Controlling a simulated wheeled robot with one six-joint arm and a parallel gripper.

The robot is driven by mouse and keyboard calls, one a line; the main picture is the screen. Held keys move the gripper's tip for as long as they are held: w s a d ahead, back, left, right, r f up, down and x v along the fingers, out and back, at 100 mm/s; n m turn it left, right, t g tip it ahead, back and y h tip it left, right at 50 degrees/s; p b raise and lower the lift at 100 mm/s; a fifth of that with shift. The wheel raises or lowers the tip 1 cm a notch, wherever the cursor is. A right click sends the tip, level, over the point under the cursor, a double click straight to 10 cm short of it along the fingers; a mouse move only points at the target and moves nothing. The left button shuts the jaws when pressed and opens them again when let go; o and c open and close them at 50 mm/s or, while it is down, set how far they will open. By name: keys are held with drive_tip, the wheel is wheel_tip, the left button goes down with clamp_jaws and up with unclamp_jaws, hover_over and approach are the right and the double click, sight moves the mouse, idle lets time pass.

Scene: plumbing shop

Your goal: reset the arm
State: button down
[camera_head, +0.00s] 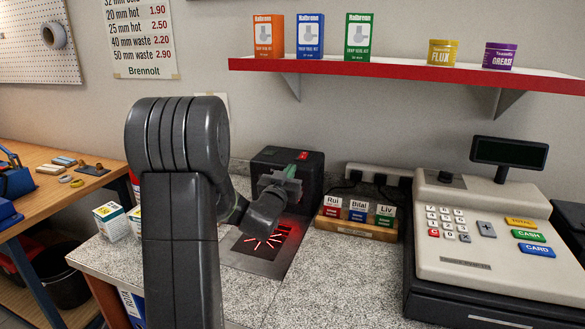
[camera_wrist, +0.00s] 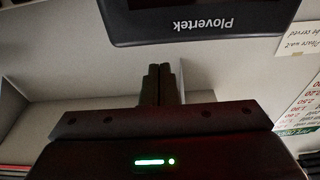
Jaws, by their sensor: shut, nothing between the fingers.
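My gripper shows in the wrist view (camera_wrist: 159,72), with its two dark fingers together and nothing between them. In the head view my dark grey arm rises in the foreground and bends over to the right. Its wrist end is above the counter, in front of a black scanner box (camera_head: 313,169). The fingertips cannot be made out clearly there. Red scan lines glow on the scanner plate (camera_head: 238,252) below the wrist.
A cash register (camera_head: 490,240) fills the counter's right side. A wooden holder with labelled blocks (camera_head: 357,229) stands beside the scanner. A red-edged shelf (camera_head: 400,71) with boxes and tins hangs above. Small boxes (camera_head: 111,221) stand left of my arm. The front middle counter (camera_head: 345,290) is clear.

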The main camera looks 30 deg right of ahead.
idle(0.4)
drive_tip(key=w+d+r+p, duration=0.1)
drive_tip(key=w+d+r, duration=0.1)
drive_tip(key=w+d+r+p, duration=0.1)
drive_tip(key=w+d+r, duration=0.1)
drive_tip(key=r, duration=0.1)
drive_tip(key=shift+w+d+p, duration=0.15)
drive_tip(key=shift+p, duration=0.2)
drive_tip(key=shift+s+d+f+b, duration=0.1)
drive_tip(key=shift+s+f+b, duration=0.15)
drive_tip(key=shift+s+b, duration=0.1)
drive_tip(key=b+v, duration=0.1)
drive_tip(key=v, duration=0.4)
drive_tip(key=shift+s+a, duration=0.15)
drive_tip(key=shift+a, duration=0.15)
drive_tip(key=shift+d+r, duration=0.1)
